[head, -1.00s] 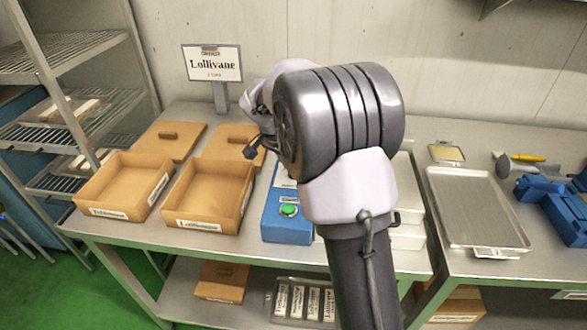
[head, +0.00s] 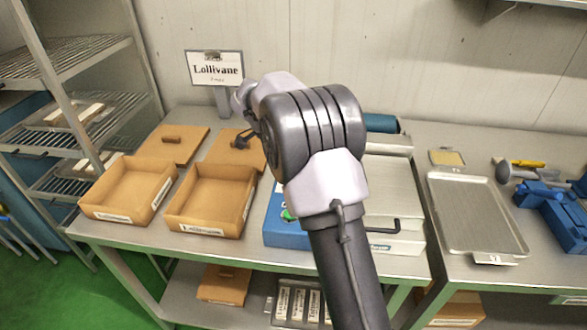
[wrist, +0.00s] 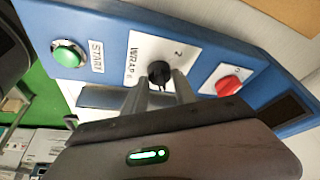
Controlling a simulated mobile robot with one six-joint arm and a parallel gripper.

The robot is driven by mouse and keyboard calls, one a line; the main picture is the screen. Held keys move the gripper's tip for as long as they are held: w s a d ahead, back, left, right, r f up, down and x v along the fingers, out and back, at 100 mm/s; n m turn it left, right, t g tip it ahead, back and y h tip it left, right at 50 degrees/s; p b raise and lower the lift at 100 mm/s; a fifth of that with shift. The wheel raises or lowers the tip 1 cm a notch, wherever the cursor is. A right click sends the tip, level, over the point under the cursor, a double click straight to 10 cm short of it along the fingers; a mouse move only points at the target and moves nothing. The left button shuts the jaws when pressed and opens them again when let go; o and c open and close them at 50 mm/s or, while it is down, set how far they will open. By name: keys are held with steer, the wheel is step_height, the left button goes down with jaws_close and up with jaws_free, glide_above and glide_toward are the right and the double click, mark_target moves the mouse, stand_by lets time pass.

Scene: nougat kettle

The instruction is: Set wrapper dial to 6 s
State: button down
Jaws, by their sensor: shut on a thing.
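The blue wrapper control box (head: 283,232) stands on the steel table in the head view, partly hidden behind my arm. In the wrist view its blue panel (wrist: 120,20) carries a black dial (wrist: 160,73) on a white plate marked WRAP, a green START button (wrist: 68,54) and a red knob (wrist: 228,86). My gripper (wrist: 161,82) is shut on the black dial, its fingers on either side of the knob. The dial's number marks are mostly hidden or too small to read. In the head view my gripper is hidden behind my arm.
Two open tan boxes (head: 162,181) (head: 248,190) stand left of the control box, with lids (head: 190,150) behind. A Lollivane sign (head: 215,68) stands at the back. A pale machine with a black handle (head: 400,195) is right of my arm, and a metal tray (head: 470,205) lies farther right.

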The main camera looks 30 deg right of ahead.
stand_by(0.3)
steer(key=c, duration=1)
jaws_free()
steer(key=p+v, duration=0.7)
steer(key=v, duration=1)
steer(key=shift+r, duration=0.25)
steer(key=s+a+r+n+t+y+b, duration=0.1)
steer(key=s+a+r+n+t+y, duration=0.2)
steer(key=s, duration=0.6)
steer(key=s+a+r+n+y+b, duration=0.1)
steer(key=s+a+r+n, duration=0.1)
steer(key=s+a+n, duration=0.45)
steer(key=s+a+f+n+t+y, duration=0.1)
steer(key=s+f, duration=0.1)
steer(key=s, duration=0.3)
steer(key=s+a+f+n+t+b, duration=0.1)
steer(key=s+f+n, duration=0.1)
steer(key=s, duration=0.3)
steer(key=s+a+f+n+t+y, duration=0.1)
steer(key=s+f+n, duration=0.1)
steer(key=s, duration=0.4)
steer(key=shift+s+a+y+b, duration=0.1)
steer(key=shift+a+y+b, duration=0.05)
steer(key=shift+y+b, duration=0.2)
